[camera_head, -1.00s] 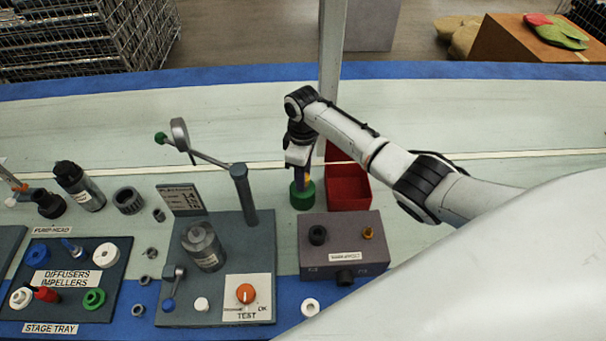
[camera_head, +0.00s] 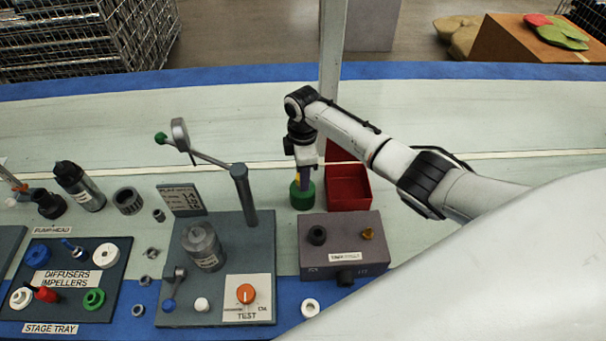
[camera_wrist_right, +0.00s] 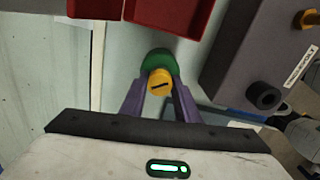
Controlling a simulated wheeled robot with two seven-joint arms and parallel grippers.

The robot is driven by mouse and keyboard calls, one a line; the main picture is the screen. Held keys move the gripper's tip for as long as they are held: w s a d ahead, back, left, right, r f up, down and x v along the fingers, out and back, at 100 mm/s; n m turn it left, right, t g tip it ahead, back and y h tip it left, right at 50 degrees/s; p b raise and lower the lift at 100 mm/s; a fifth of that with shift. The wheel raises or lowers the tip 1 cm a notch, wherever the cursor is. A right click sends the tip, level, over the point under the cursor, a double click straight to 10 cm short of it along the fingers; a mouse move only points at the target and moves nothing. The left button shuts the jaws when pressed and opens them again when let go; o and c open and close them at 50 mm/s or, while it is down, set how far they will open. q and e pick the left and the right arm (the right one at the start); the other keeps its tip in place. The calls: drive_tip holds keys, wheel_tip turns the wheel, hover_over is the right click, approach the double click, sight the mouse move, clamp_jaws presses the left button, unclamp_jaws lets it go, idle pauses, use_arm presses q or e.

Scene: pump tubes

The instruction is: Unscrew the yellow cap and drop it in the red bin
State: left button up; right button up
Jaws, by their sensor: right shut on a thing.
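The yellow cap (camera_wrist_right: 160,82) sits on top of a green round piece (camera_head: 302,198) on the table; the green piece also shows behind the cap in the right wrist view (camera_wrist_right: 154,58). My right gripper (camera_wrist_right: 160,88) points down with its purple fingers shut on the cap, one on each side. In the head view the right gripper (camera_head: 304,184) mostly hides the cap. The red bin (camera_head: 350,204) stands just right of the green piece, empty as far as I can see. Its red wall shows at the top of the right wrist view (camera_wrist_right: 180,30). My left gripper is not in view.
A grey box (camera_head: 372,226) with black and brass fittings stands just in front of the green piece. A metal post (camera_head: 242,190) with a lever arm stands to the left. The stage tray (camera_head: 118,262) is far left. The table behind is clear.

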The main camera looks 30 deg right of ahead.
drive_tip(key=n, duration=0.3)
drive_tip(key=shift+n, duration=0.3)
drive_tip(key=n, duration=0.3)
drive_tip(key=o, duration=0.9)
